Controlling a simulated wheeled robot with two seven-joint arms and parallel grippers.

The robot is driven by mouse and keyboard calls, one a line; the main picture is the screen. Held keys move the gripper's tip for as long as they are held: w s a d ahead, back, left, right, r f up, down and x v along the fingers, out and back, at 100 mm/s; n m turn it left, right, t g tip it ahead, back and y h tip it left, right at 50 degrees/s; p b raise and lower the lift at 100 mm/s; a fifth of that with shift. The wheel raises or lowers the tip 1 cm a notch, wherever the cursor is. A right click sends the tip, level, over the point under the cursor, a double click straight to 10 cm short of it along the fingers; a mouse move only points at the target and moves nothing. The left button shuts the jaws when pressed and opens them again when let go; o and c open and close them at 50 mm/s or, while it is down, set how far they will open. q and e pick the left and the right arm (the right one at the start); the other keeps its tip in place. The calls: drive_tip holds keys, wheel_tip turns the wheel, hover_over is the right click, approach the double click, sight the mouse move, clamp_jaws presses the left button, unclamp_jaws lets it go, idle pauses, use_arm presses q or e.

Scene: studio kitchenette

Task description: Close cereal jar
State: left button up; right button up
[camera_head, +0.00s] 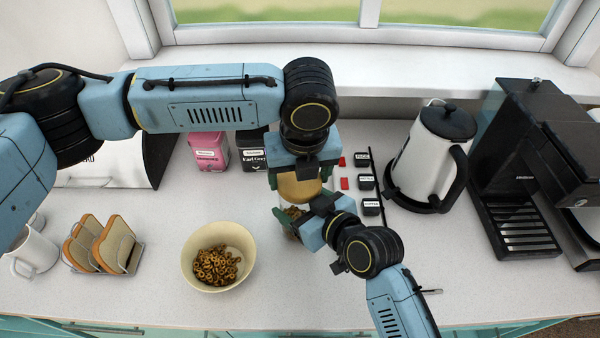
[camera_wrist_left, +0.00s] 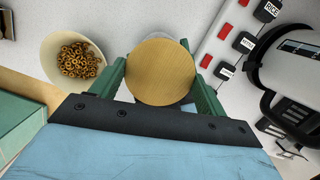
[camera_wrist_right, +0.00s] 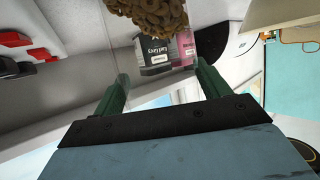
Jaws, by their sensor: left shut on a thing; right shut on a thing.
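The cereal jar (camera_head: 291,212) is clear glass with brown cereal rings inside, mostly hidden by my grippers in the head view. Its round wooden lid (camera_head: 299,188) is over the jar's mouth; I cannot tell whether it is fully seated. My left gripper (camera_wrist_left: 153,54) is shut on the lid (camera_wrist_left: 161,72), with a green finger on each side. My right gripper (camera_wrist_right: 160,74) is shut on the jar, low from the front right. In the right wrist view the cereal (camera_wrist_right: 150,12) shows beyond the fingers through the glass.
A bowl of cereal rings (camera_head: 192,251) stands left of the jar. Toast in a rack (camera_head: 120,262) and a mug (camera_head: 36,252) are farther left. Pink (camera_head: 209,152) and black tea boxes stand behind.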

use_arm(q)
drive_tip(key=shift+s+d+r, duration=0.15)
drive_tip(key=shift+d+r, duration=0.1)
drive_tip(key=shift+r, duration=0.1)
use_arm(e)
drive_tip(key=shift+f, duration=0.1)
use_arm(q)
drive_tip(key=shift+a+f, duration=0.15)
drive_tip(key=shift+f, duration=0.25)
